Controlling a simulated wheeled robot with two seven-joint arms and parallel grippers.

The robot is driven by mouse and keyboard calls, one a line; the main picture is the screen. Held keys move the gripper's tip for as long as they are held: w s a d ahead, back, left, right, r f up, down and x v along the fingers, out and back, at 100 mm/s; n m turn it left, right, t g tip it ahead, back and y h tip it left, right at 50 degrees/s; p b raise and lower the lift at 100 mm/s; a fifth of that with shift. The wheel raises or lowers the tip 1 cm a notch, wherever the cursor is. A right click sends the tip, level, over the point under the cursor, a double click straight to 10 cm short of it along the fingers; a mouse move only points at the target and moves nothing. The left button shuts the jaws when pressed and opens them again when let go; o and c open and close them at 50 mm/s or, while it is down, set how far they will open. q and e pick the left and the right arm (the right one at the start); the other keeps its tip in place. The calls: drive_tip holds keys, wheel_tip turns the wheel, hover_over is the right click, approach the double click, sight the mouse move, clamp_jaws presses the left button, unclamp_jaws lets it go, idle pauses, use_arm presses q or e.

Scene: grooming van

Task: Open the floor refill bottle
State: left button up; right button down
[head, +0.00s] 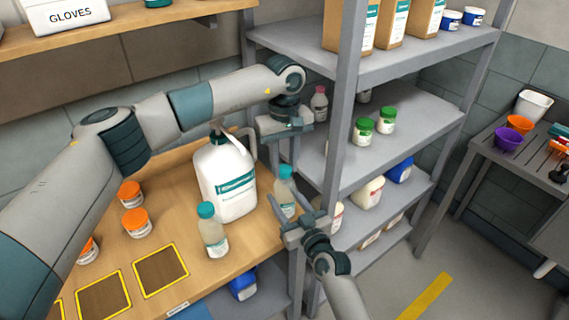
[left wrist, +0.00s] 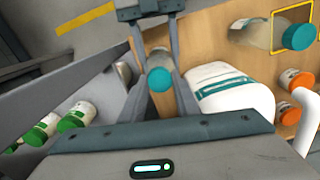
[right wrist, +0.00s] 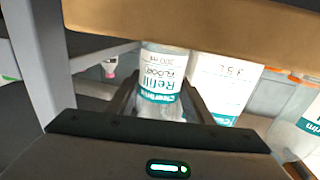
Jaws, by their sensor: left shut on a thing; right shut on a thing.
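The floor refill bottle (head: 286,196) is a small clear bottle with a teal cap and stands upright near the right edge of the wooden worktop. Its label reads Refill Floor in the right wrist view (right wrist: 160,78). My left gripper (head: 285,168) comes down from above, its fingers shut on the teal cap, which shows between them in the left wrist view (left wrist: 160,79). My right gripper (head: 302,222) is shut around the bottle's lower body from the front right. The bottle's base is partly hidden by my right gripper.
A large white jug (head: 228,182) stands close to the left of the bottle. A similar teal-capped bottle (head: 212,232) stands in front of the jug. Several orange-lidded jars (head: 137,222) are further left. A grey shelf rack (head: 345,150) rises close on the right.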

use_arm(q)
drive_tip(key=n, duration=1.8)
drive_tip(key=shift+n, duration=0.3)
drive_tip(key=n, duration=0.5)
drive_tip(key=shift+n, duration=0.3)
drive_tip(key=n, duration=0.4)
drive_tip(key=shift+r, duration=0.1)
drive_tip(key=n, duration=0.4)
drive_tip(key=shift+n, duration=0.3)
drive_tip(key=n, duration=1)
